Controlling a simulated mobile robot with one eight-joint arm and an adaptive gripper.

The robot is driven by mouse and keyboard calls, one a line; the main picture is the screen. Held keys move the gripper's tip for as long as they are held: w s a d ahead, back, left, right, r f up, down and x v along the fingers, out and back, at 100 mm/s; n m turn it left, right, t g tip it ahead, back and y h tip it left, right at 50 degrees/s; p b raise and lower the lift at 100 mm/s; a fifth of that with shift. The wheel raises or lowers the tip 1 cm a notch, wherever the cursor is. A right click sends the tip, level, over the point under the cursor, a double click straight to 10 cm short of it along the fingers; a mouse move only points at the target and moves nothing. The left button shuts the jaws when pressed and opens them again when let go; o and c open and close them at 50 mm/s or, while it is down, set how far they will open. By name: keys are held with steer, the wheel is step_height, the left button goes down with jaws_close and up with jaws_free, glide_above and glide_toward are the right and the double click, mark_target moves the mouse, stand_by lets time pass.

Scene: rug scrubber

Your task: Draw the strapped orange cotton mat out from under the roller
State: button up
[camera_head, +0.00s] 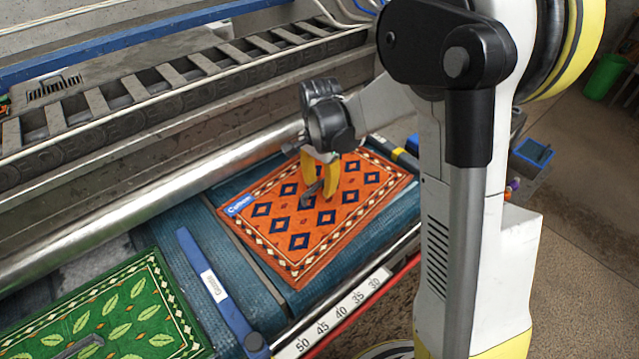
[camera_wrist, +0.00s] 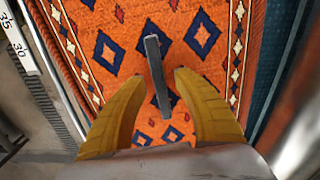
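The orange mat (camera_head: 345,235) with dark blue diamonds lies on the blue ribbed belt, a blue "Cotton" label (camera_head: 240,203) at its left corner. Its far edge is beside the long shiny metal roller (camera_head: 150,208); whether any of it is under the roller I cannot tell. A grey strap (camera_wrist: 156,70) stands out on the mat's middle. My gripper (camera_head: 322,186) is above the mat. In the wrist view its two yellow fingers (camera_wrist: 160,80) are apart, with the strap's near end between them and not clamped. The gripper hides part of the mat's far side.
A green leaf-patterned mat (camera_head: 105,315) with its own grey strap (camera_head: 78,347) lies at lower left. A blue divider bar (camera_head: 222,290) with a white label separates the mats. A numbered scale (camera_head: 335,312) runs along the front edge. A slatted rail (camera_head: 190,70) is behind the roller.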

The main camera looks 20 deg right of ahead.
mark_target(320, 184)
step_height(320, 184, up, 12)
stand_by(0.6)
steer(key=s+a+r+n+t, duration=0.1)
steer(key=s+n+t, duration=0.2)
steer(key=s+n, duration=0.3)
steer(key=s+a+r+n+t, duration=0.1)
steer(key=s+a+n+t, duration=0.1)
steer(key=s+n+t, duration=0.2)
steer(key=s+n, duration=0.3)
steer(key=s, duration=0.4)
steer(key=shift+s+r, duration=0.3)
steer(key=shift+s, duration=0.1)
steer(key=shift+o, duration=0.3)
